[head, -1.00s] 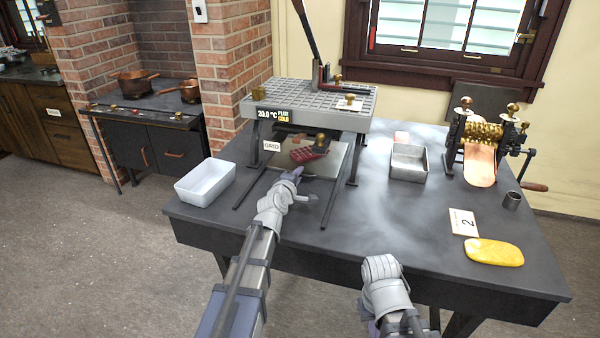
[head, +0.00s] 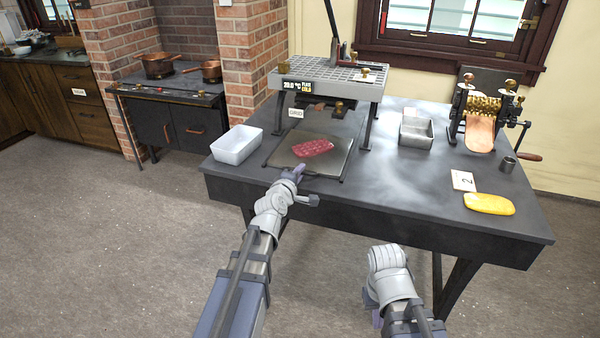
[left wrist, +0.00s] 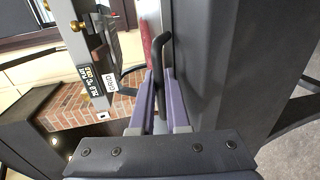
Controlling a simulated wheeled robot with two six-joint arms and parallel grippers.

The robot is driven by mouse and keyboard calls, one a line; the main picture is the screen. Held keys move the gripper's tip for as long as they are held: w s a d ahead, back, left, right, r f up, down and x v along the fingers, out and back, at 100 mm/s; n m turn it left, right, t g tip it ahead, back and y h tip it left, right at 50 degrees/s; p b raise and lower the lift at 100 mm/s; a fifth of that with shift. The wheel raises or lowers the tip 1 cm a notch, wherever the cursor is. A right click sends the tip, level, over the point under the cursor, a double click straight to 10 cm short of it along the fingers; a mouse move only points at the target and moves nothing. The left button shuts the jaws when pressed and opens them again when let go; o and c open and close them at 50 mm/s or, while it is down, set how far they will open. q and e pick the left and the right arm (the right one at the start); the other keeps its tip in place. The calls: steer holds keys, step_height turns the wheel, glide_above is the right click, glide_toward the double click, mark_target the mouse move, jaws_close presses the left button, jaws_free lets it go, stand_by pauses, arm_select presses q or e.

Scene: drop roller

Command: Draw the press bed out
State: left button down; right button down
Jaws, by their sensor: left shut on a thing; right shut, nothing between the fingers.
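The press bed (head: 284,153) is a flat grey plate. It lies well out in front of the press (head: 350,88), toward the table's front edge, with a red slab (head: 312,148) on it. My left gripper (head: 296,171) is at the bed's front edge. In the left wrist view, my left gripper's purple fingers (left wrist: 158,100) are shut on the bed's dark handle (left wrist: 157,52). My right gripper (head: 372,308) hangs in front of the table, low in the head view, shut and empty. Its fingertips are mostly hidden by the wrist.
A white tray (head: 236,148) stands left of the bed. The middle of the table is clear.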

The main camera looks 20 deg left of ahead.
arm_select(q)
steer(key=shift+s, duration=0.15)
arm_select(e)
steer(key=shift+s, duration=0.15)
arm_select(q)
steer(key=c, duration=1.2)
jaws_free()
steer(key=shift+s, duration=0.1)
